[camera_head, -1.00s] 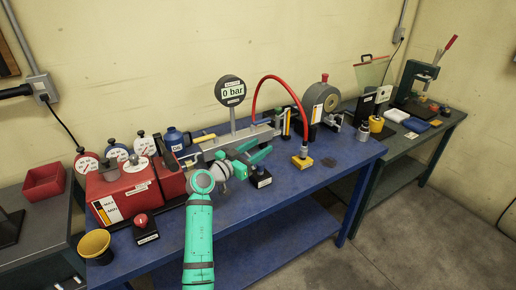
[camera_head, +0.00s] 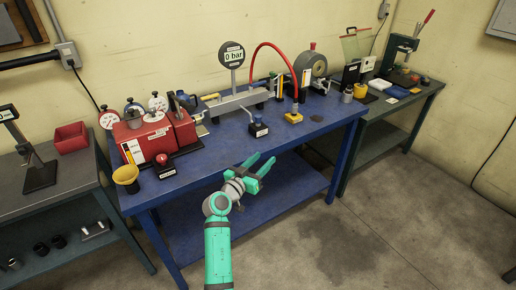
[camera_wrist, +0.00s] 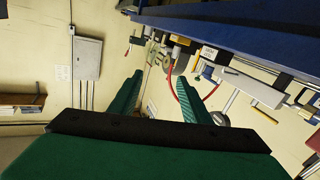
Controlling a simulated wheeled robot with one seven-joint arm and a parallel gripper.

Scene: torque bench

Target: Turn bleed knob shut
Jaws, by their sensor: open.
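My gripper (camera_head: 264,161) is open and empty, in front of the blue bench's near edge in the head view. In the wrist view its two green fingers (camera_wrist: 158,98) stand apart with nothing between them. The pressure gauge (camera_head: 234,55) reads 0 bar and stands on a grey metal manifold (camera_head: 232,103) on the bench. A red hose (camera_head: 262,45) arches from the manifold's area to a yellow block (camera_head: 293,117). A black box (camera_head: 258,130) with a small lever stands near the front edge, beyond the gripper. I cannot tell which small part is the bleed knob.
The blue bench (camera_head: 215,155) also carries a red unit (camera_head: 150,142) with dials, a yellow cup (camera_head: 126,176) and a red button box (camera_head: 164,167) at left. A grinder-like wheel (camera_head: 313,65) stands at the back right. The floor right of my arm is clear.

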